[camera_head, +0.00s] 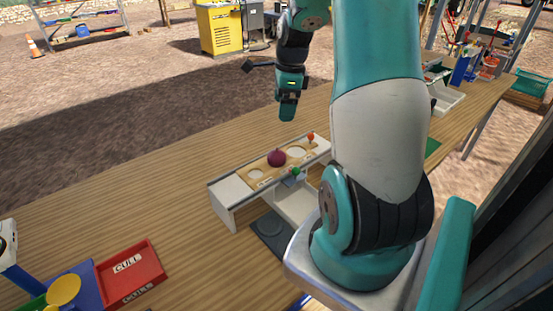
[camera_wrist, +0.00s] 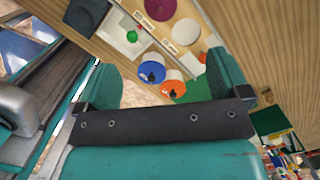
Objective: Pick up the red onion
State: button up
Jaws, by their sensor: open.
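The red onion (camera_head: 276,158) is a round, dark purple-red ball. It sits on the wooden-topped panel of a small white stand on the table, between two pale round spots. In the wrist view a purple round shape that looks like the onion (camera_wrist: 160,8) is at the top edge, partly cut off, beyond the fingertips. My gripper (camera_head: 287,114) hangs above the table, higher than the onion and apart from it. In the wrist view my gripper (camera_wrist: 161,62) has its two teal fingers spread wide, with nothing held between them.
A red tray (camera_head: 148,277) marked CULL lies at the lower left. Bare wooden table (camera_head: 160,200) lies left of the stand. A yellow cabinet (camera_head: 219,28) stands far behind.

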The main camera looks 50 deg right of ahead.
aim_at(277, 150)
jog(key=f, duration=0.3)
jog(key=f+p, duration=0.1)
jog(key=f, duration=0.3)
jog(key=w+a+f+p, duration=0.1)
jog(key=f, duration=0.3)
jog(key=shift+f, duration=0.15)
jog(key=shift+w+f+p, duration=0.2)
jog(key=shift+f+p, duration=0.7)
jog(key=shift+f, duration=1.65)
jog(key=c, duration=1.1)
jog(key=shift+r, duration=0.15)
